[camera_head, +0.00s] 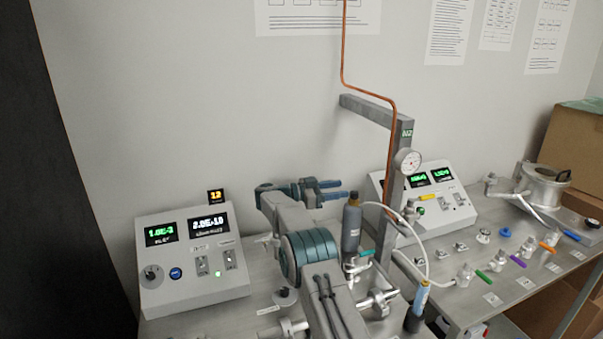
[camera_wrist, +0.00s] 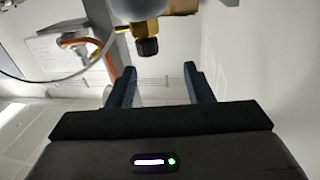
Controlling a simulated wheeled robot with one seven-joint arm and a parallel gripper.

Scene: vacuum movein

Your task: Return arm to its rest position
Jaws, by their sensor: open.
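My arm rises from the bottom of the head view and bends to the right at its top. My gripper (camera_head: 333,190) points right, with its two blue fingers apart and nothing between them. In the wrist view my gripper (camera_wrist: 160,87) also shows its two dark fingers spread and empty. A black knob on a brass fitting (camera_wrist: 146,38) appears beyond the fingers there, apart from them.
A left control box (camera_head: 190,262) and a right control box (camera_head: 425,190) stand on the metal bench (camera_head: 455,315). A dark cylinder (camera_head: 351,228) and a grey post (camera_head: 403,150) with a gauge (camera_head: 408,161) are close to my arm. Several valves with coloured handles (camera_head: 517,262) line the right side.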

